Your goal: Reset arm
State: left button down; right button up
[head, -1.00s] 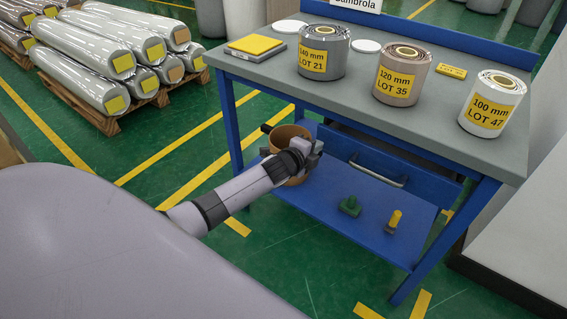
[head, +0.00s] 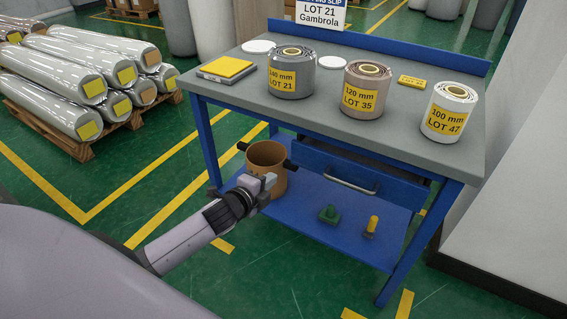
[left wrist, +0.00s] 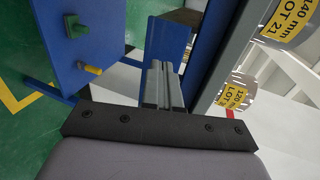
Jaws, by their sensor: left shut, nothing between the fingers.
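My left gripper (head: 264,184) is in front of the blue workbench's left side, below the top and over the lower shelf's near edge. In the left wrist view its two grey fingers (left wrist: 162,88) are together with nothing between them. In the head view it partly overlaps a brown round container (head: 266,158) behind it; I see no hold on it. On the bench top (head: 400,125) stand three wrapped rolls: grey LOT 21 (head: 291,74), brown LOT 35 (head: 365,93) and white LOT 47 (head: 449,113). My right gripper is not in view.
A green object (head: 328,213) and a yellow-topped one (head: 371,226) sit on the lower shelf (head: 300,200). A yellow-topped pad (head: 226,69) and white discs lie on the bench. The green floor between is clear.

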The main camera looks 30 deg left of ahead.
pick_arm(q)
jog(key=shift+s, duration=0.1)
pick_arm(e)
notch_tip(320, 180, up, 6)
jog(key=p, duration=0.7)
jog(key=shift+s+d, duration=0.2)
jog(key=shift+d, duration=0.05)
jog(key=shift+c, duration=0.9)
pick_arm(q)
jog(key=s+d+f+n+g, duration=0.1)
jog(key=s+d+n, duration=0.2)
jog(key=s+n, duration=0.2)
jog(key=s+d+n+g+h, duration=0.1)
jog(key=s+d+n, duration=0.3)
jog(key=s, duration=0.7)
jog(key=s+d+f+n+g, duration=0.1)
jog(key=s+d+n+g, duration=0.1)
jog(key=s+n, duration=0.5)
jog(key=shift+s+d+f, duration=0.35)
jog(key=shift+s+d, duration=0.35)
jog(key=shift+s, duration=0.15)
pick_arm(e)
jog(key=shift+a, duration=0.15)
